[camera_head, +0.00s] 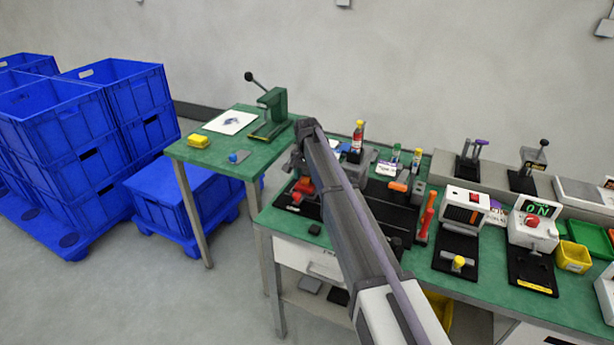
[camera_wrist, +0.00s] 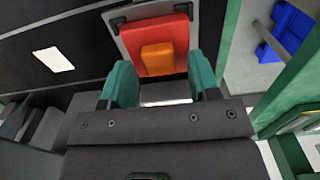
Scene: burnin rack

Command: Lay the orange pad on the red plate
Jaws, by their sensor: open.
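The red plate (camera_wrist: 178,27) is at the top middle of the wrist view, on a grey fixture (camera_wrist: 128,36). The orange pad (camera_wrist: 157,61) appears to lie on the red plate's lower middle part. My gripper (camera_wrist: 160,76) is open, with one green finger on each side of the pad and space between pad and fingers. In the head view the red plate (camera_head: 304,186) shows beside my arm near the bench's left end. My gripper is mostly hidden behind my arm there, and I cannot make out the pad.
Bottles (camera_head: 357,137), a red-handled tool (camera_head: 427,213) and test units (camera_head: 465,212) stand on the green bench right of my arm. A smaller green table (camera_head: 213,157) with a yellow block (camera_head: 198,141) and a press (camera_head: 271,108) stands left. Blue crates (camera_head: 125,95) are stacked far left.

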